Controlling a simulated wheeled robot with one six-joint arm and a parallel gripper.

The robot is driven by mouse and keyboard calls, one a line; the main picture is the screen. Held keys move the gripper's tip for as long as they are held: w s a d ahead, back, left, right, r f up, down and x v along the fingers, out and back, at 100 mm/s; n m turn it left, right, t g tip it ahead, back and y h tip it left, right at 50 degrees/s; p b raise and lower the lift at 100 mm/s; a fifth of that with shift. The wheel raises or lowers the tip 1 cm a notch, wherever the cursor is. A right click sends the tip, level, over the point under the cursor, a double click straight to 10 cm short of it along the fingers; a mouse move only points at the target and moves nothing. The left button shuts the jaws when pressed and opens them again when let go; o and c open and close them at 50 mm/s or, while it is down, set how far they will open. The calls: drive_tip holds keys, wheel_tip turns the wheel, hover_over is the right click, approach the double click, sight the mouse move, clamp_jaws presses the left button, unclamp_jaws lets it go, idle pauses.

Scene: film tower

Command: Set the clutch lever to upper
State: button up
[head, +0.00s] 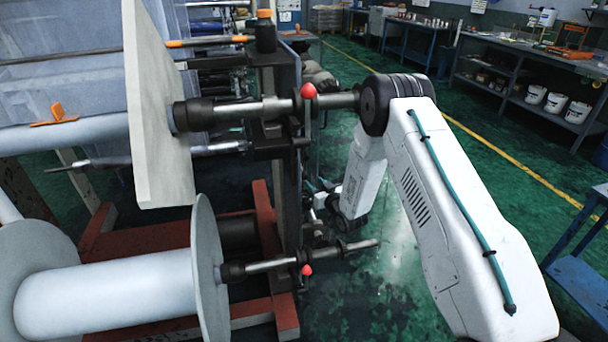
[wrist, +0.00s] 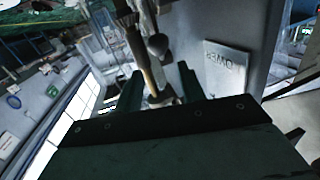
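In the wrist view my gripper (wrist: 160,82) shows two dark green fingers spread apart, so it is open. A thin shaft with a dark rounded knob (wrist: 158,46) stands in the gap between the fingers, seemingly touching neither. I cannot tell for sure that this is the clutch lever. A pale label (wrist: 227,66) on the grey panel beside it reads upside down, apparently "LOWER". In the head view two red knobs show on the machine, an upper one (head: 308,90) and a lower one (head: 306,270).
A white film roll (head: 110,295) on a shaft and a tilted pale plate (head: 160,110) fill the left. A steel shaft (head: 345,248) juts out below my wrist.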

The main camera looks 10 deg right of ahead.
sight(306, 178)
drive_tip(key=shift+t, duration=0.3)
drive_tip(key=x, duration=0.2)
drive_tip(key=f+x, duration=0.1)
drive_tip(key=x, duration=0.4)
drive_tip(key=shift+w+a+f, duration=0.1)
drive_tip(key=shift+w+f, duration=0.2)
